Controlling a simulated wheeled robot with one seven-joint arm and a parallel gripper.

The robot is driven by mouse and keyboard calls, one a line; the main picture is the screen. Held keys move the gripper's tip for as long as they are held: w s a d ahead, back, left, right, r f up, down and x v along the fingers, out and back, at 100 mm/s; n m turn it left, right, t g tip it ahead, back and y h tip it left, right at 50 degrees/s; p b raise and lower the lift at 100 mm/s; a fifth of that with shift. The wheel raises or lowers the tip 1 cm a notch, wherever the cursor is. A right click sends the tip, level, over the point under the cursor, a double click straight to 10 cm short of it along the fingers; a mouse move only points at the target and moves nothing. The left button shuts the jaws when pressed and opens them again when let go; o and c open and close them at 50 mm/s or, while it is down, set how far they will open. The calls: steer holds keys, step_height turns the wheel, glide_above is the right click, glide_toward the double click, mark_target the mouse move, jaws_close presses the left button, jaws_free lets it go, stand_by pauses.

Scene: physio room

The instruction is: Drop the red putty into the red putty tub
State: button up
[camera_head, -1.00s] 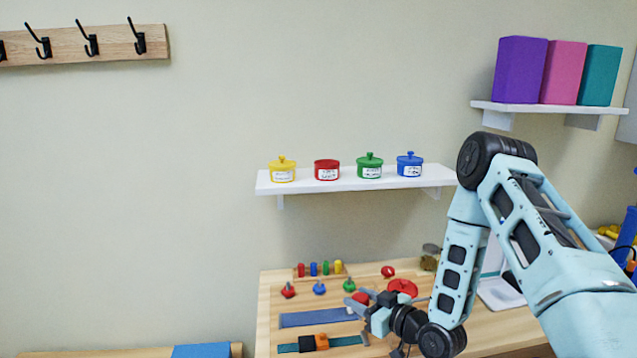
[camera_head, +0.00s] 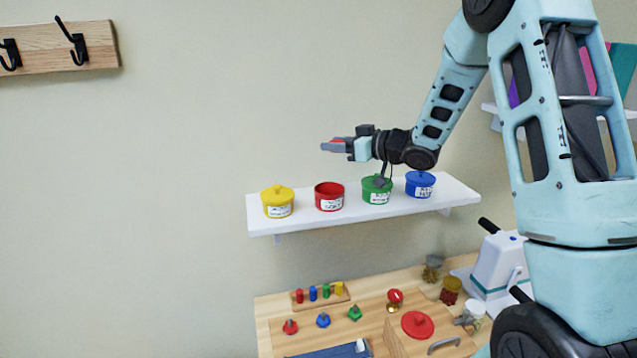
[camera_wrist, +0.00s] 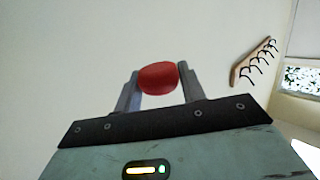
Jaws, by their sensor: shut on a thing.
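My gripper (camera_head: 335,147) is shut on the red putty (camera_wrist: 158,78), a rounded red lump between the two fingers in the wrist view. The gripper is level and above the shelf, higher than the tubs. The red putty tub (camera_head: 329,197) stands on the shelf without a lid, its open top showing. In the head view the fingertips appear above this tub; how far they are from it in depth I cannot tell.
Below is a wooden table (camera_head: 275,306) with a red lid (camera_head: 417,324), pegs and small knobbed pieces. Left of the shelf is bare wall.

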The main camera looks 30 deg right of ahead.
steer(key=shift+w+r, duration=0.25)
steer(key=shift+f, duration=0.15)
step_height(320, 180, down, 6)
steer(key=b, duration=0.4)
steer(key=shift+r+b, duration=0.2)
steer(key=shift+b, duration=0.15)
steer(key=o, duration=1.1)
steer(key=shift+c, duration=0.2)
steer(key=b+v, duration=0.5)
steer(key=v, duration=1.2)
steer(key=shift+s, duration=0.25)
